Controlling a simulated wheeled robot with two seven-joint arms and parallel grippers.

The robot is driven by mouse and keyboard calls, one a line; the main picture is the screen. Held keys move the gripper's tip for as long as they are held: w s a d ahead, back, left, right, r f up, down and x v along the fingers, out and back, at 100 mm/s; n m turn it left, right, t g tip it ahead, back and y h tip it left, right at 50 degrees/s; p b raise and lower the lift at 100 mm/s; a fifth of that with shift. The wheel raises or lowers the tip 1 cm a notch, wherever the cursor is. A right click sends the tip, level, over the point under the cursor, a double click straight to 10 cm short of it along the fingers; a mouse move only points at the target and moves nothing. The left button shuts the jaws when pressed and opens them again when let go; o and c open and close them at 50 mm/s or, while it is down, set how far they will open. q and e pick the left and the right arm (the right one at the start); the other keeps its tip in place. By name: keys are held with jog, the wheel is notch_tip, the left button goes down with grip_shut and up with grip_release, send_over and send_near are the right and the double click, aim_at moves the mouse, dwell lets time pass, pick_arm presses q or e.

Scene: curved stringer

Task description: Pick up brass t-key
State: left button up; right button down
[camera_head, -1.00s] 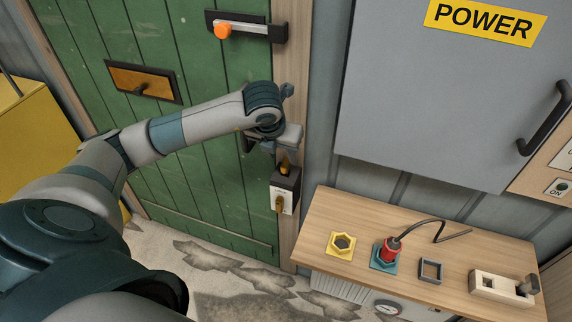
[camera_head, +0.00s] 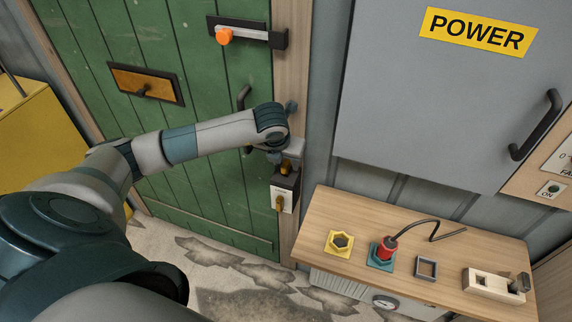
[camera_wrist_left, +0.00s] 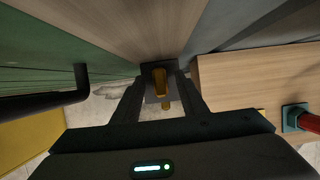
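A brass upright piece, which looks like the T-key (camera_head: 285,167), stands in the top of a small dark box with a white front (camera_head: 284,190) on the post right of the green door. In the left wrist view the brass key (camera_wrist_left: 161,78) shows between the fingers. My left gripper (camera_wrist_left: 161,88) is open, with one finger on each side of the key; I cannot tell whether they touch it. In the head view the left gripper (camera_head: 281,155) is just above the box, partly hidden by its own wrist. My right gripper is not in view.
Another brass piece (camera_head: 280,203) is on the box front. A dark door handle (camera_head: 243,97) is close to my left wrist. A wooden shelf (camera_head: 320,219) at the right holds a yellow socket (camera_head: 339,243), a red plug (camera_head: 387,248) and other fittings. A grey POWER cabinet (camera_head: 430,100) hangs above.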

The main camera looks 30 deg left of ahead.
pick_arm(q)
jog(key=shift+x, duration=0.85)
jog(key=shift+c, duration=0.3)
grip_shut()
jog(key=shift+r, duration=0.15)
